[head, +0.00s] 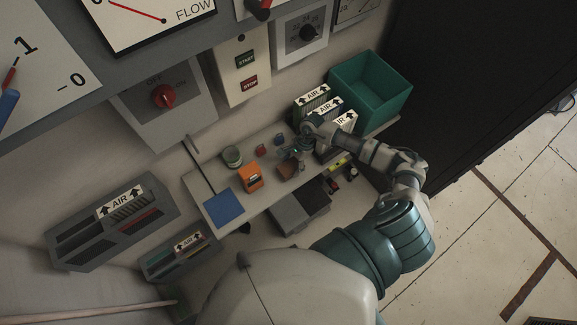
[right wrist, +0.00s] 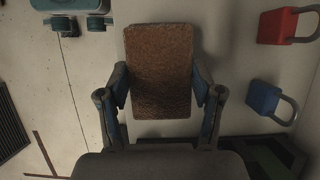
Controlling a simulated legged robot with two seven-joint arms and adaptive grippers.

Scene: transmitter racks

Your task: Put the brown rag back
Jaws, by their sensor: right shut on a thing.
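The brown rag (right wrist: 160,70) is a flat, rough rectangle between the fingers of my right gripper (right wrist: 160,95) in the right wrist view. The gripper is shut on it, with one finger at each side edge. In the head view the rag (head: 287,171) shows small and partly hidden below my right gripper (head: 296,157), over the pale shelf (head: 212,177). I cannot tell whether the rag touches the shelf. A blue flat cloth (head: 223,208) lies at the shelf's left end. My left gripper is not in view.
An orange object (head: 250,177), a tin (head: 232,157), a red padlock (right wrist: 290,25) and a blue padlock (right wrist: 270,98) are near the rag. Filters marked AIR (head: 312,93) and a green bin (head: 371,88) stand at the shelf's right end. Wall controls (head: 165,97) rise behind.

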